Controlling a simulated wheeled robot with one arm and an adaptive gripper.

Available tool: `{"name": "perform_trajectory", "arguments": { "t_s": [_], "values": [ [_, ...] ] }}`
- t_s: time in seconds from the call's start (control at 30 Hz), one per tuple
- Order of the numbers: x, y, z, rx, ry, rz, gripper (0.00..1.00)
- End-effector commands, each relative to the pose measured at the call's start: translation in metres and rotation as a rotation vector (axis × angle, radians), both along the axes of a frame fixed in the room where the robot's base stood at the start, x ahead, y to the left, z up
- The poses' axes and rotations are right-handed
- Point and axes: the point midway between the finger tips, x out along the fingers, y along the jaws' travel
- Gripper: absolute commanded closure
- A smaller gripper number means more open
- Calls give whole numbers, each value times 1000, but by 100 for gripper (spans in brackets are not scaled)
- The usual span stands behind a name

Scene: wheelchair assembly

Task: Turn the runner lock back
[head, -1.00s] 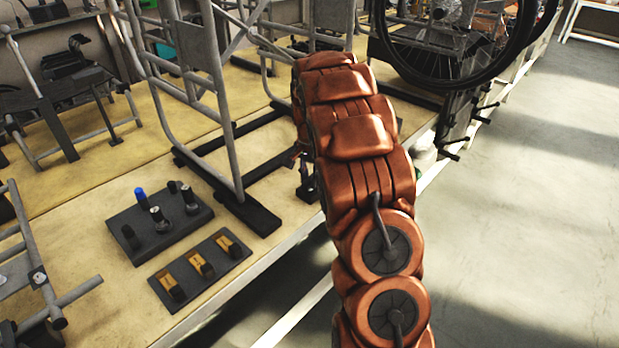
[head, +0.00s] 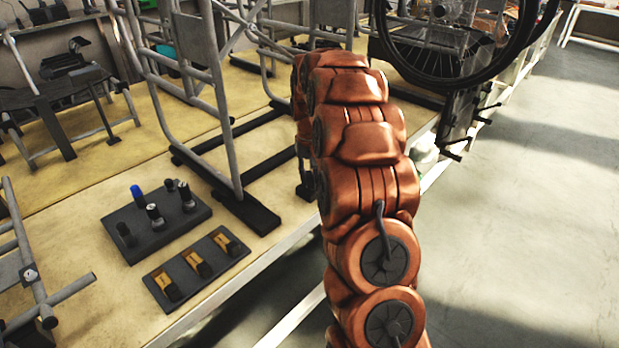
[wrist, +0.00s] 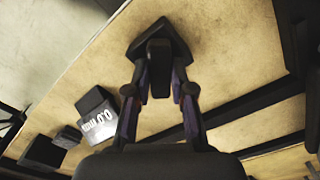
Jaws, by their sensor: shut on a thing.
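In the wrist view my gripper (wrist: 160,98) reaches from the bottom with its two purple-padded fingers closed on either side of a black upright lever or knob. I take this to be the runner lock (wrist: 158,52). It stands on a dark, angular flat base on the pale wooden table. My fingers hold its near part, and its lower side is partly hidden between them. In the head view my copper-coloured arm hides the gripper and the lock.
A dark block with a white-lettered label (wrist: 98,116) lies left of my gripper. In the head view a black tray with knobs (head: 157,222) and a plate with yellow-marked pieces (head: 196,268) sit near the table's front edge. Tubular frames (head: 222,110) stand behind; a large wheel (head: 450,85) is at upper right.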

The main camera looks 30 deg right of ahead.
Motion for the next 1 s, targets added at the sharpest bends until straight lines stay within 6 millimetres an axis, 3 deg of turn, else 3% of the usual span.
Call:
{"name": "perform_trajectory", "arguments": {
  "t_s": [0.5,1.0],
  "values": [
    [0,0,-1,2,0,393,100],
    [0,0,0,1,2,507,100]
  ]
}}
